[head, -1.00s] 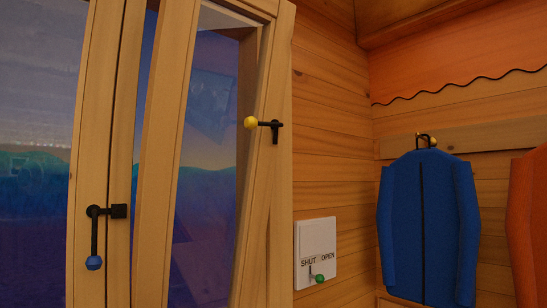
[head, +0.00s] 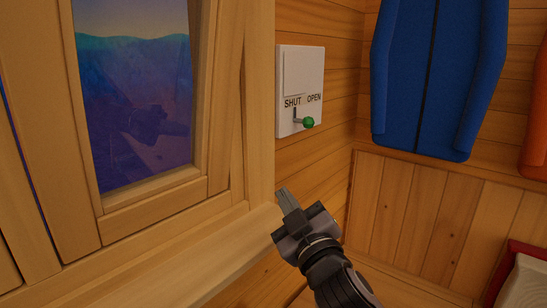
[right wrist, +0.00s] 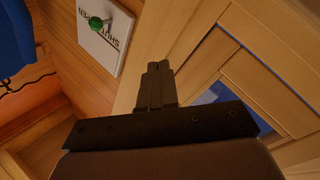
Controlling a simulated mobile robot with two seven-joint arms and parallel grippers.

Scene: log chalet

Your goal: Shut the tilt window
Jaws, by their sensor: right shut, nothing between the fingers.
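The tilt window's wooden sash (head: 152,192) fills the left of the head view, with only its lower part showing; its top and yellow-knobbed handle are out of view. A white wall plate (head: 303,66) marked SHUT and OPEN carries a lever with a green knob (head: 308,122), which sits below the word OPEN. The plate (right wrist: 112,48) and green knob (right wrist: 95,22) also show in the right wrist view. My right gripper (head: 288,198) is shut and empty, below the plate and in front of the window frame's lower right corner. My left gripper is out of view.
The window frame (head: 258,110) and its projecting sill (head: 190,255) lie left of my right gripper. A blue jacket (head: 425,80) hangs on the wall at upper right, beside part of an orange one (head: 538,125). A red-and-white object (head: 522,280) is at lower right.

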